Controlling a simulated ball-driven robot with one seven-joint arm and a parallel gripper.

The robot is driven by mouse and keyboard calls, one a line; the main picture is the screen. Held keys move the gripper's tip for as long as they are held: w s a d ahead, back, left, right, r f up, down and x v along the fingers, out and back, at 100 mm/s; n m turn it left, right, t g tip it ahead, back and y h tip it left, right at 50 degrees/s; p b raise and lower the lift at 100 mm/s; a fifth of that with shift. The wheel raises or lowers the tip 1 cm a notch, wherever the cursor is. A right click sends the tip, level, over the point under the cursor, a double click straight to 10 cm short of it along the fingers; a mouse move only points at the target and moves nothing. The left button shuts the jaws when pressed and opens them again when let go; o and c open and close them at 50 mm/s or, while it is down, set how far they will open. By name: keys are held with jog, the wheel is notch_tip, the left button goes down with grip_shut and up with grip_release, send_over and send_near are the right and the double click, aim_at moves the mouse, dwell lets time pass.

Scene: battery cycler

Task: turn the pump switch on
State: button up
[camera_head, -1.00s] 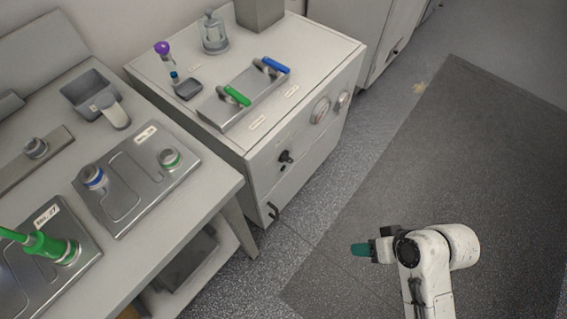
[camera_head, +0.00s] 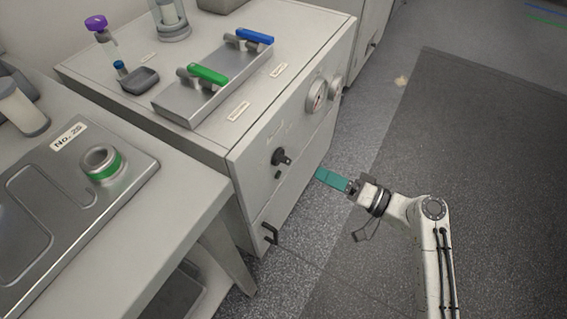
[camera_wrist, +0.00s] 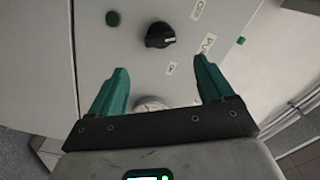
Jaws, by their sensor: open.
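The pump switch (camera_head: 282,157) is a black rotary knob on the pale front of the cabinet. In the wrist view the same black knob (camera_wrist: 160,36) stands beyond the fingertips, roughly centred between them, with small "OFF", "PUMP" and "ON" labels close by. My gripper (camera_head: 331,180) has teal fingers and is in front of the cabinet, to the right of and slightly below the knob, apart from it. In the wrist view my gripper (camera_wrist: 161,66) is open and empty, with a gap between the fingers.
A round gauge (camera_head: 317,94) is on the cabinet front, up and right of the knob. A dark handle (camera_head: 270,233) sticks out below. Green and blue levers (camera_head: 208,74) are on top. A steel-plated bench (camera_head: 205,225) stands left. The floor to the right is clear.

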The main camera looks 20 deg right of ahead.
aim_at(290, 162)
jog(key=x, duration=1)
jog(key=shift+w+a, duration=0.25)
jog(key=c, duration=1)
jog(key=shift+o, duration=0.2)
jog(key=shift+r, duration=0.1)
jog(key=m+p, duration=0.3)
jog(key=m, duration=0.3)
jog(key=shift+d+p, duration=0.1)
jog(key=shift+p, duration=0.3)
jog(key=m+p, duration=0.1)
jog(key=m, duration=0.1)
jog(key=m+p, duration=0.1)
jog(key=m, duration=0.1)
jog(key=m+p, duration=0.1)
jog(key=shift+f+m, duration=0.3)
jog(key=shift+m, duration=0.1)
